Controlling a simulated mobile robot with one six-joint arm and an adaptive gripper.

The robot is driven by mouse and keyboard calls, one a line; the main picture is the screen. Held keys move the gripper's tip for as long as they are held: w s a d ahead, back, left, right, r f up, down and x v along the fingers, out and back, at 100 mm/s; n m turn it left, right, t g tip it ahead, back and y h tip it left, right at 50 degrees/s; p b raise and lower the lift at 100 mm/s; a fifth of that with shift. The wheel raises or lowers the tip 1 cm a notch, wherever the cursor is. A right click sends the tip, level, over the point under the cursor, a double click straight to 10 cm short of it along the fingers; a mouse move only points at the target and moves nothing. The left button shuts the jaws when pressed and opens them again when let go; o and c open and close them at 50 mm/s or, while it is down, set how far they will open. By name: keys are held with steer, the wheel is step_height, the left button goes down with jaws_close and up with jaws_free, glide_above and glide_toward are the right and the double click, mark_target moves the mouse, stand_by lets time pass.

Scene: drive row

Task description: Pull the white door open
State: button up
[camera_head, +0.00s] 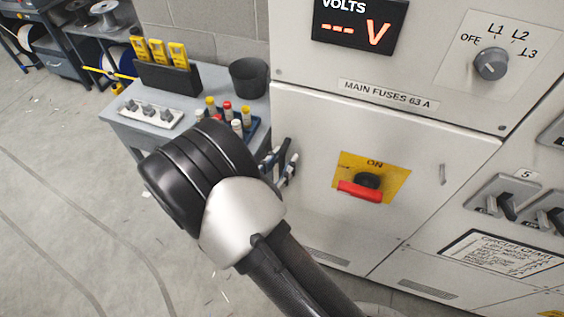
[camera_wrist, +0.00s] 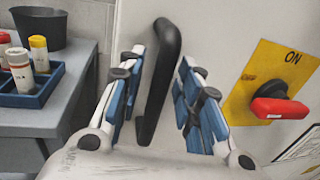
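The white door (camera_head: 310,130) is the cabinet panel under the "MAIN FUSES 63 A" label and looks shut. Its upright black bar handle (camera_wrist: 160,80) shows in the wrist view near the door's left edge. My gripper (camera_wrist: 161,68) is open, with one blue-padded finger on each side of the handle and a visible gap to each. In the head view my gripper (camera_head: 280,162) is at the door's left edge, partly hidden by my arm. A red rotary switch (camera_head: 360,190) on a yellow plate marked "ON" sits on the door; it also shows in the wrist view (camera_wrist: 280,108).
A grey side table (camera_head: 150,128) stands left of the cabinet with a black bin (camera_head: 249,78), a blue tray (camera_wrist: 28,94) of capped bottles and a rack of yellow tools (camera_head: 165,72). Open floor (camera_head: 60,200) lies left of my arm.

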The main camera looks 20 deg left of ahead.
jaws_close()
steer(key=shift+s, duration=0.1)
stand_by(0.5)
